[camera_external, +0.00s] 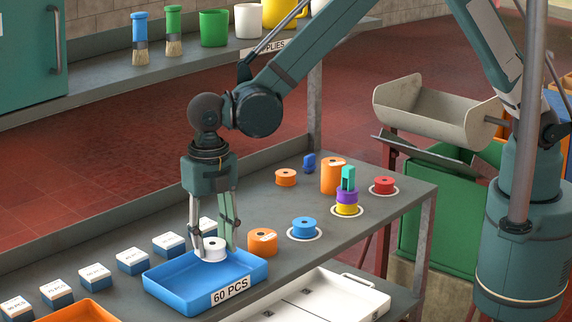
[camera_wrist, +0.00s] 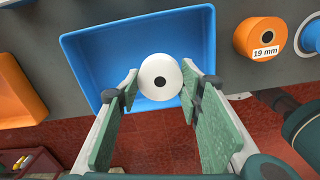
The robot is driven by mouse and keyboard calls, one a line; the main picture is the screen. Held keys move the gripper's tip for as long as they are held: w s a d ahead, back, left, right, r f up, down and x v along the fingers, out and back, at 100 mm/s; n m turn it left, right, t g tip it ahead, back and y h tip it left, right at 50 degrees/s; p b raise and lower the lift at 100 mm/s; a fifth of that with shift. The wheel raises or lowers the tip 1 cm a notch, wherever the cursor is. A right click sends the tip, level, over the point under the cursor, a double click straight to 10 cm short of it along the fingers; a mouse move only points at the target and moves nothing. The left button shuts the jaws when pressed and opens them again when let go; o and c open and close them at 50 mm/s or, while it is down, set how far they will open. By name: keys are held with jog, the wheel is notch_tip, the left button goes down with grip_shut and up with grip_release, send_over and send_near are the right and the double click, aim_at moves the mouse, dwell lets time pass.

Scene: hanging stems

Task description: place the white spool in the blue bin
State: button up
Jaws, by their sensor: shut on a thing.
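The white spool (camera_external: 214,249) is held between the fingers of my gripper (camera_external: 214,243), over the blue bin (camera_external: 165,283). In the wrist view the white spool (camera_wrist: 160,77) sits between the two green-padded fingers of my gripper (camera_wrist: 159,92), with its dark centre hole facing the camera. The blue bin (camera_wrist: 85,48) lies behind it, and the spool appears within the bin's outline. I cannot tell whether the spool touches the bin floor. The bin looks otherwise empty and carries a "60 PCS" label.
An orange spool (camera_external: 262,242) marked "19 mm" (camera_wrist: 259,38) stands just right of the bin. A blue spool (camera_external: 304,228) is further right. Several small labelled boxes (camera_external: 132,261) line the bench to the left. A white tray (camera_external: 330,296) and an orange bin (camera_external: 82,310) are nearby.

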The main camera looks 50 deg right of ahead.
aim_at(216, 279)
jog(key=shift+f, duration=1.1)
jog(key=shift+f, duration=1.85)
jog(key=shift+f, duration=0.2)
jog(key=o, duration=0.9)
jog(key=shift+r, duration=0.15)
jog(key=shift+r, duration=6.05)
